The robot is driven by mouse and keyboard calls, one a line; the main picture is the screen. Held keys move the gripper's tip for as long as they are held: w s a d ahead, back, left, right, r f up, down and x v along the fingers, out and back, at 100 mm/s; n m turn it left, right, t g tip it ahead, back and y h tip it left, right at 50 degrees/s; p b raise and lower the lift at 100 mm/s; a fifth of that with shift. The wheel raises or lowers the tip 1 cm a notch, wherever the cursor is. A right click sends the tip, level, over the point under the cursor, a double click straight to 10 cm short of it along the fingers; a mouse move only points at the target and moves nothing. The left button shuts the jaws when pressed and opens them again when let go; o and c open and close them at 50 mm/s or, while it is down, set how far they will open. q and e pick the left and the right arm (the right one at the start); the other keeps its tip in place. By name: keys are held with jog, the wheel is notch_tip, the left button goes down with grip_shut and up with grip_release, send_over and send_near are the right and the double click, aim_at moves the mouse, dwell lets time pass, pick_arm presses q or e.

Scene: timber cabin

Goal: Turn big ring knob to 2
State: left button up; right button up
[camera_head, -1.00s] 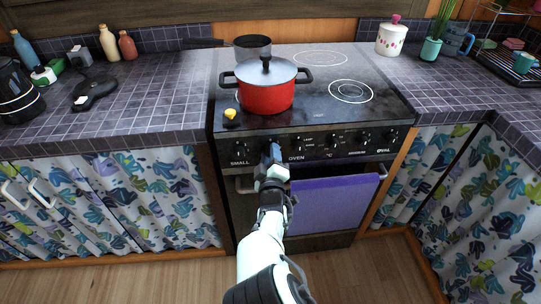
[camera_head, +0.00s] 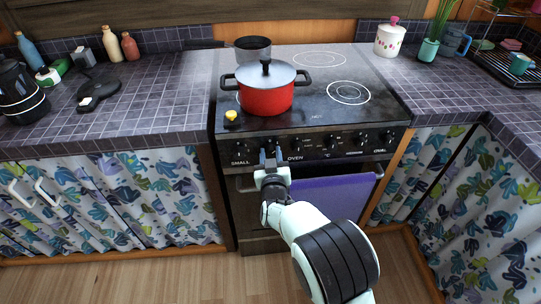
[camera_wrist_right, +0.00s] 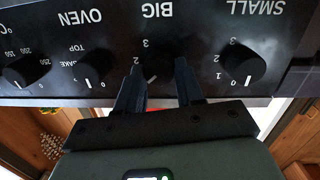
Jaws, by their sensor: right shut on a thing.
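My right gripper (camera_head: 270,157) is at the front panel of the stove (camera_head: 345,138), between the SMALL and OVEN labels. In the right wrist view, where the panel appears upside down, its two dark fingers (camera_wrist_right: 159,68) stand on either side of the dark big ring knob (camera_wrist_right: 161,74) under the BIG label. The gripper is shut on this knob. A white mark shows near the knob's lower edge, with 2 and 3 printed beside it; the exact setting is hard to read. In the head view the fingers mostly hide the knob. My left gripper is not in view.
The small knob (camera_wrist_right: 241,64) and oven knob (camera_wrist_right: 90,72) flank the gripped knob. A red pot (camera_head: 266,98), a saucepan (camera_head: 252,48) and a yellow object (camera_head: 231,115) stand on the stove. A purple towel (camera_head: 325,198) hangs on the oven handle below.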

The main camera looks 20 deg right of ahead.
jog(key=shift+d+m+b, duration=0.15)
jog(key=shift+m+b, duration=0.15)
jog(key=shift+m, duration=0.6)
jog(key=m+b, duration=0.2)
jog(key=m, duration=0.2)
jog(key=shift+y+b, duration=0.4)
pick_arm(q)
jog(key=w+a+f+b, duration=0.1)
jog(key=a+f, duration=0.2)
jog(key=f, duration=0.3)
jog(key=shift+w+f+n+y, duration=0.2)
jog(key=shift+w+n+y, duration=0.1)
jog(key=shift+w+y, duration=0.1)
pick_arm(e)
jog(key=shift+r+m, duration=0.1)
jog(key=shift+m, duration=1)
jog(key=o, duration=1)
jog(key=shift+o, duration=0.2)
